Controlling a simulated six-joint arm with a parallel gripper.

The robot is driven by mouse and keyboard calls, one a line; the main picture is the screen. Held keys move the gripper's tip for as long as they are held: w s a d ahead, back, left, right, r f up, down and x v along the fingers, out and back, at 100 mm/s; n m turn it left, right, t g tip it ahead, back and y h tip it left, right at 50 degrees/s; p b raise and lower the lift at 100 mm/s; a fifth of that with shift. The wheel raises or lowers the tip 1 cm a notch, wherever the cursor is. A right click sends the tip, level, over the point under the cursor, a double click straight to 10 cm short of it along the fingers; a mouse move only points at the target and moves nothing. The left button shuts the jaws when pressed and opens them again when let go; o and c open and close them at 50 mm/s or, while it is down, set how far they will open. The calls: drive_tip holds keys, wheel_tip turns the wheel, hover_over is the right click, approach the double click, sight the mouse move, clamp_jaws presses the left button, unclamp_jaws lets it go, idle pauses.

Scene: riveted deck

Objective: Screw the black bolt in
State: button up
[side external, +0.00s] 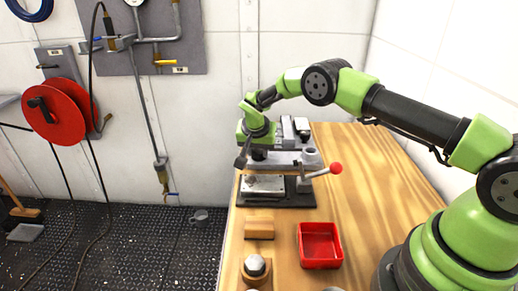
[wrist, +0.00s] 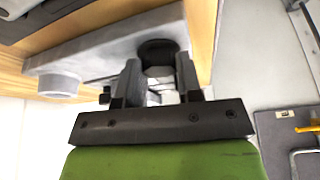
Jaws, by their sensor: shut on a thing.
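My gripper (wrist: 160,72) is shut on the black bolt (wrist: 158,48), whose dark round head shows between the fingertips in the wrist view. In the side view my gripper (side external: 258,145) points down at the left part of a grey metal fixture (side external: 285,160), with the dark bolt (side external: 259,154) below it at the fixture's upper plate. The plate also shows in the wrist view (wrist: 95,62), right at the bolt. The bolt's shank is hidden, so I cannot tell how deep it sits.
A lever with a red knob (side external: 336,168) sticks out right of the fixture. A red tray (side external: 319,245), a wooden block (side external: 259,228) and a block with a grey-topped piece (side external: 256,266) stand in front. The wooden bench (side external: 375,180) is clear at right.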

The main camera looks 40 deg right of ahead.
drive_tip(key=m+g, duration=0.1)
drive_tip(key=m, duration=0.1)
drive_tip(key=shift+w+m, duration=0.1)
drive_tip(key=shift+m, duration=0.3)
drive_tip(key=shift+m+g, duration=0.3)
drive_tip(key=shift+m, duration=0.4)
drive_tip(key=o, duration=0.9)
drive_tip(key=shift+o, duration=0.2)
drive_tip(key=shift+a+r+h, duration=0.1)
drive_tip(key=shift+h, duration=0.2)
drive_tip(key=v, duration=0.9)
drive_tip(key=shift+r, duration=0.4)
